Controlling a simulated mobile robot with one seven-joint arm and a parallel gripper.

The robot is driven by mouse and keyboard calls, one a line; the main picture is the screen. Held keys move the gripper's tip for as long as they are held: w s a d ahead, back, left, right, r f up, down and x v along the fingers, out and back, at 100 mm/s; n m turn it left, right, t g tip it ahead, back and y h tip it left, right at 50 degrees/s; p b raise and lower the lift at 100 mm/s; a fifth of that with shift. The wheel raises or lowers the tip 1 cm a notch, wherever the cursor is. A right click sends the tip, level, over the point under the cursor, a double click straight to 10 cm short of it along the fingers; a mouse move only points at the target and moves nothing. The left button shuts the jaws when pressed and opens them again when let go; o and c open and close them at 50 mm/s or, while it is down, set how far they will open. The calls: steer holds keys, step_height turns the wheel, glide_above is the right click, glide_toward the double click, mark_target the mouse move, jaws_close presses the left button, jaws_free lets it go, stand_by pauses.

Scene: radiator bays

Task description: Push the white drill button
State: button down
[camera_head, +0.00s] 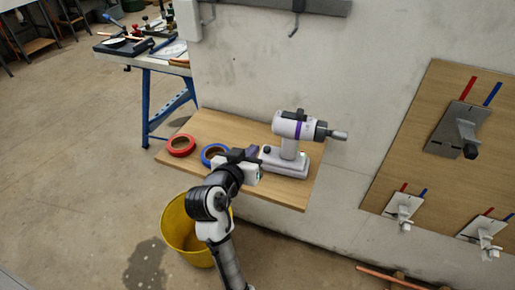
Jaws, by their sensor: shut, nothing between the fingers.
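A white drill (295,146) with purple bands and a dark chuck stands upright on the wooden shelf (211,120). Its chuck points right. A small dark knob shows on the left of its white base; I cannot clearly make out a white button. My gripper (254,154) is shut and empty, just left of the drill's handle and base. I cannot tell whether it touches the drill. My arm comes up from the bottom and hides part of the shelf's front edge.
A red tape roll (180,145) and a blue tape roll (213,154) lie left of my gripper. A yellow bucket (178,229) stands below the shelf. A wall panel (415,135) with metal brackets is at right. A cluttered workbench (150,57) stands behind.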

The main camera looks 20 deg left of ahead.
steer(key=shift+v, duration=1.8)
